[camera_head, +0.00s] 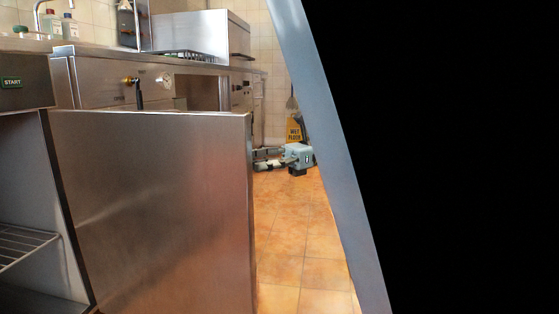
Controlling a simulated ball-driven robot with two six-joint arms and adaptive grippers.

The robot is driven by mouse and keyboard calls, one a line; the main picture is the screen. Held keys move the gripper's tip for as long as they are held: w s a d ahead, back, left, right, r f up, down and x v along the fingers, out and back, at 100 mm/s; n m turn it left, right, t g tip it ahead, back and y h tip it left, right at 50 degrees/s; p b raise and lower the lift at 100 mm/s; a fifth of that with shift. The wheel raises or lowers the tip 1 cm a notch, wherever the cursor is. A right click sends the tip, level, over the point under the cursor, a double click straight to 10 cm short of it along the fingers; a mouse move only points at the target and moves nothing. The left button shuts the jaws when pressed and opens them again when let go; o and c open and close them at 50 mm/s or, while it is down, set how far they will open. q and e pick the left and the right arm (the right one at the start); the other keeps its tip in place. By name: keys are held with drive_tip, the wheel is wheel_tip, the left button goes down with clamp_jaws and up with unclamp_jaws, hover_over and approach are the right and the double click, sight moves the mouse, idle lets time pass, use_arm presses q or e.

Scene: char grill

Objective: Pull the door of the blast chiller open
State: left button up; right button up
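A gripper (266,159), which I take for my right one, is just beyond the door's free edge. Its two fingers point left and look apart, with nothing seen between them; the tips are close to or partly behind the door edge, and contact cannot be told. My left gripper is not in view.
A wire shelf (25,245) shows inside the chiller. Behind the door runs a steel counter with knobs and a steel appliance (190,38). A yellow wet-floor sign (294,131) stands at the back. Tiled floor (300,240) is clear right of the door. Black hides the right side.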

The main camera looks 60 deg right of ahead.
drive_tip(key=v, duration=0.7)
drive_tip(key=shift+s+d, duration=0.25)
drive_tip(key=shift+d, duration=0.1)
